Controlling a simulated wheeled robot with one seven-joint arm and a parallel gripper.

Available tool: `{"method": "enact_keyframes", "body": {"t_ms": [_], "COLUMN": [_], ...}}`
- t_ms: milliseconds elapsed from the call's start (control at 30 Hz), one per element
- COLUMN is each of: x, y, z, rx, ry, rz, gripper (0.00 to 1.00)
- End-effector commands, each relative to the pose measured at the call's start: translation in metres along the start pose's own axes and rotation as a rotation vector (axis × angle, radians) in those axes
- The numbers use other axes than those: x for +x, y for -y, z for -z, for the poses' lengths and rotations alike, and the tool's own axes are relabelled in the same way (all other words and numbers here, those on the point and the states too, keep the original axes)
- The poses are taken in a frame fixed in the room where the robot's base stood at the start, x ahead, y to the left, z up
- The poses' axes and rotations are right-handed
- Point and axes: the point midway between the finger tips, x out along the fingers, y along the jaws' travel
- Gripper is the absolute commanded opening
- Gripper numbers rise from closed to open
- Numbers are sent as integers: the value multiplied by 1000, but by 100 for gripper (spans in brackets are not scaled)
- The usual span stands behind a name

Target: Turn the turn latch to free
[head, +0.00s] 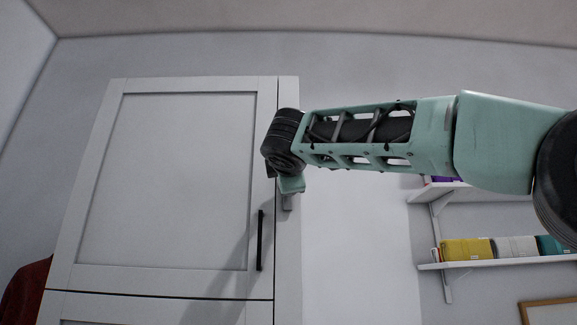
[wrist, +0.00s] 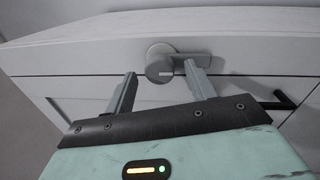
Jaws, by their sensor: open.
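The turn latch (wrist: 160,66) is a grey round knob with a flat bar reaching to the right, fixed on a pale cabinet front in the wrist view. My gripper (wrist: 162,78) is open, with one finger on each side of the knob; the right finger lies close under the bar. I cannot tell whether either finger touches it. In the head view my gripper (head: 290,200) is at the cabinet's right edge, mostly hidden by my wrist, and a small grey part shows just below it. The latch itself is not clearly visible there.
A white cabinet door (head: 180,180) with a black vertical handle (head: 260,240) stands at the left. The handle also shows in the wrist view (wrist: 284,100). Wall shelves (head: 480,263) with folded yellow, white and teal items are at the right. The wall between is bare.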

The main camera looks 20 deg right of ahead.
Motion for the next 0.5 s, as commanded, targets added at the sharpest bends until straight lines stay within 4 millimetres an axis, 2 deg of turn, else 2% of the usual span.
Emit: {"method": "enact_keyframes", "body": {"t_ms": [500], "x": [-116], "y": [4], "z": [1], "rx": [0], "ry": [-4], "rz": [-1], "gripper": [56]}}
